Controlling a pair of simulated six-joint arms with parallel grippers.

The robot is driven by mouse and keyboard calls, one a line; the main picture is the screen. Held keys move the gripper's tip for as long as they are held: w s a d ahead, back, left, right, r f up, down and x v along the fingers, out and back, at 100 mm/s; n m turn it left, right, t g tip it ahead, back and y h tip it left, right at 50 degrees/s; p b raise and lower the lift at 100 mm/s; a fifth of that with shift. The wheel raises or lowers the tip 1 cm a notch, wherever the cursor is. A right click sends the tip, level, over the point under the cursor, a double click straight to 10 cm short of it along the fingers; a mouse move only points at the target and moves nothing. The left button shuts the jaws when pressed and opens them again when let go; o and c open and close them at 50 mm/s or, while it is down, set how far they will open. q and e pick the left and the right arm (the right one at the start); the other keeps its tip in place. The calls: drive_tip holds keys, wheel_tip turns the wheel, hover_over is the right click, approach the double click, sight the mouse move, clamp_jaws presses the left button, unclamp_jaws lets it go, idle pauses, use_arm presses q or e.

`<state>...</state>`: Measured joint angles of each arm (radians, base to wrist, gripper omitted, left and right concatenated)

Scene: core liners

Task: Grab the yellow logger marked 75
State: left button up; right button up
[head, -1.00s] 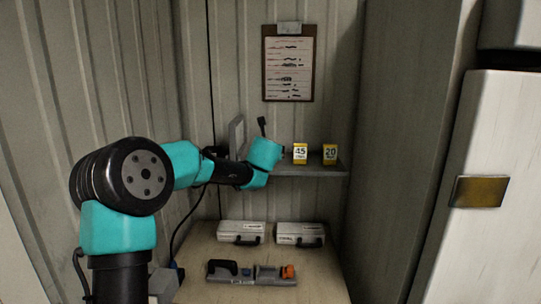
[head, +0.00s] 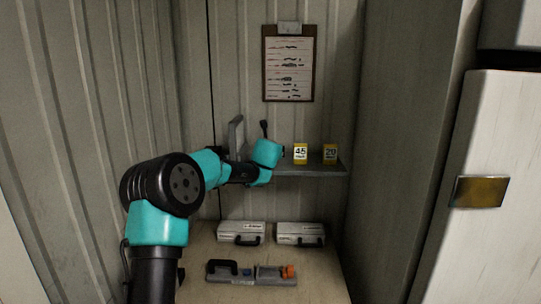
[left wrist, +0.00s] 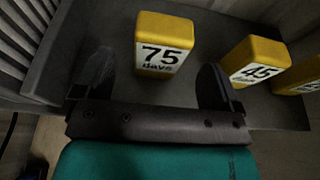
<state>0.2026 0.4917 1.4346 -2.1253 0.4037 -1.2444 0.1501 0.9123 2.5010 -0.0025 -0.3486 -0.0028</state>
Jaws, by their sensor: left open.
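The yellow logger marked 75 (left wrist: 164,45) stands on the grey shelf in the left wrist view, ahead of my left gripper (left wrist: 160,80) and roughly between the lines of its two fingers. The fingers are open and empty, apart from each other. In the head view my left arm hides this logger. A yellow logger marked 45 (head: 300,153) stands to its right and also shows in the left wrist view (left wrist: 255,60). A yellow logger marked 20 (head: 330,154) stands farthest right on the shelf. My right gripper is not in view.
The grey shelf (head: 310,171) has a device with a screen (head: 236,136) at its left end. Below, the bench holds two white cases (head: 241,232) and (head: 301,233) and a grey tool (head: 252,274). A clipboard (head: 287,62) hangs above.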

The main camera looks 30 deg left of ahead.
use_arm(q)
drive_tip(key=shift+x, duration=2.5)
drive_tip(key=c, duration=1.1)
